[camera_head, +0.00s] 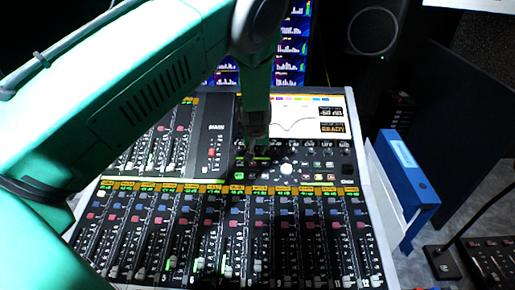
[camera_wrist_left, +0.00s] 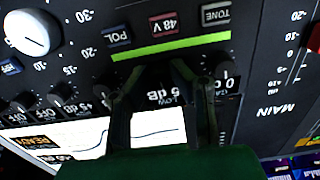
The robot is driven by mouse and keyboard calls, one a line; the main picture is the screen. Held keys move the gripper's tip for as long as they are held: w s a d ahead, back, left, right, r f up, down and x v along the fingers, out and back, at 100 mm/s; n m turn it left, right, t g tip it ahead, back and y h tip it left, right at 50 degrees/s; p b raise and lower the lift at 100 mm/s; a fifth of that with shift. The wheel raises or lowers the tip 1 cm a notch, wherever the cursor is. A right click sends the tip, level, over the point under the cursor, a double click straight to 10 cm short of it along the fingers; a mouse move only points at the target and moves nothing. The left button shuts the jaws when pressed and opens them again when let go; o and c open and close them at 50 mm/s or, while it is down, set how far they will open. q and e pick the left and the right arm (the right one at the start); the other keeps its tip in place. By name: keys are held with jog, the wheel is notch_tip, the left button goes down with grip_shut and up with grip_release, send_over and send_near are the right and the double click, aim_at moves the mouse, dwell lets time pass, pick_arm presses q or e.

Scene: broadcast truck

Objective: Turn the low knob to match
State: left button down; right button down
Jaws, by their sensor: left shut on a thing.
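My left gripper (camera_head: 254,147) reaches down from the green arm onto the upper middle of the mixing console (camera_head: 70,232). The console screen (camera_head: 290,122) shows a curve, a dark readout box (camera_head: 331,112) with small digits, and a READY box (camera_head: 332,127). My right gripper is not in view.
Other small knobs (camera_wrist_left: 60,96) stand in the same row, with one close beside the fingers (camera_wrist_left: 225,72). A large white knob (camera_wrist_left: 32,33) and a green bar (camera_wrist_left: 170,46) are nearby. A blue binder (camera_head: 408,170) stands right of the console.

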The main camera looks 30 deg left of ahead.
pick_arm(q)
jog(key=shift+w+a+r, duration=0.15)
jog(key=shift+a+r, duration=0.1)
jog(key=shift+a, duration=0.05)
jog(key=n, duration=0.2)
jog(key=shift+w+d+r+n+p, duration=0.1)
jog(key=shift+w+d+n+p, duration=0.05)
jog(key=shift+d+n+p, duration=0.2)
jog(key=shift+a+n, duration=0.3)
jog(key=shift+n, duration=0.65)
jog(key=shift+r+n, duration=0.1)
jog(key=shift+n, duration=0.4)
jog(key=c, duration=1.4)
grip_release()
jog(key=shift+c, duration=0.2)
jog(key=shift+f, duration=0.2)
jog(key=shift+d, duration=0.1)
